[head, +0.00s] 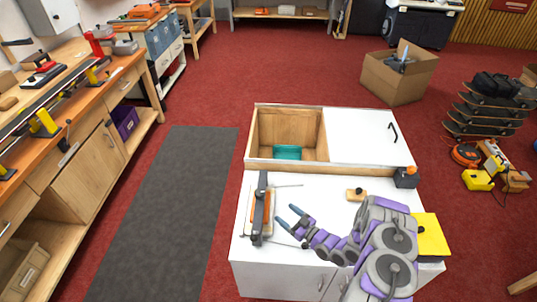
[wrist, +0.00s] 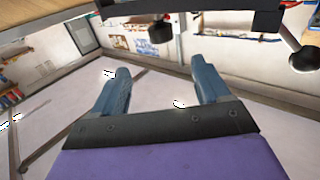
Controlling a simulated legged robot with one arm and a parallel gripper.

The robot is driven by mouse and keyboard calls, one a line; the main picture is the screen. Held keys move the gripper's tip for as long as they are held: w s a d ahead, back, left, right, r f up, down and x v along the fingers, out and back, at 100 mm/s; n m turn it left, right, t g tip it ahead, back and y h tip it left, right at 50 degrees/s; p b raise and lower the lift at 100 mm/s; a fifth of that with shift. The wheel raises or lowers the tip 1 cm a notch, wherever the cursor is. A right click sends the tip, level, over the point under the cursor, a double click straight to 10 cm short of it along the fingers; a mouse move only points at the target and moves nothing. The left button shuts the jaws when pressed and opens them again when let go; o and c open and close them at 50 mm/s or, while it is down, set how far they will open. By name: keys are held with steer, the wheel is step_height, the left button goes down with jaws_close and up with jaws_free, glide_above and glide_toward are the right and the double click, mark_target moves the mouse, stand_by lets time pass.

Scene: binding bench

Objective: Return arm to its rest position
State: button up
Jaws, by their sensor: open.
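My gripper (head: 286,215) is open and empty above the white bench top (head: 330,190) in the head view. Its two blue fingers point left toward a clamp-like press (head: 262,208) with a dark bar and orange-brown material in it. A visible gap separates the fingertips from the press. In the wrist view the blue fingers (wrist: 160,75) are spread with nothing between them. Dark bars with round knobs (wrist: 160,32) cross the top of that view. My purple and grey arm is bent low over the bench's front right.
Behind the bench top is an open wooden compartment (head: 262,135) holding a teal item (head: 287,153), beside a white panel (head: 368,138). A small wooden block (head: 355,196) and a dark box (head: 405,179) lie to the right. A grey mat (head: 170,210) leaves clear floor at left.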

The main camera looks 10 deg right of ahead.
steer(key=w+d+r+g+h, duration=0.5)
steer(key=w+d+r+h, duration=0.15)
steer(key=d, duration=0.25)
steer(key=s+d+r+m+g+h, duration=0.1)
steer(key=s+r+g+h, duration=0.15)
steer(key=r, duration=0.55)
steer(key=s+d+r+m+g+h, duration=0.1)
steer(key=s+d+r+h, duration=0.15)
steer(key=r, duration=0.55)
steer(key=s+a+r+m+g+h, duration=0.1)
steer(key=s+a+r+m+g, duration=0.1)
steer(key=s+a+r, duration=0.45)
steer(key=s+a+r+m+g, duration=0.15)
steer(key=s+r, duration=0.25)
steer(key=s, duration=0.5)
steer(key=s+a+r+g+y, duration=0.1)
steer(key=s+a, duration=0.5)
steer(key=s, duration=0.6)
steer(key=s+a+r+g+y, duration=0.2)
steer(key=s+a+r+g, duration=0.2)
steer(key=s, duration=0.9)
steer(key=a+r+m, duration=0.1)
steer(key=a, duration=0.2)
steer(key=shift+s+r, duration=0.25)
steer(key=shift+s, duration=0.05)
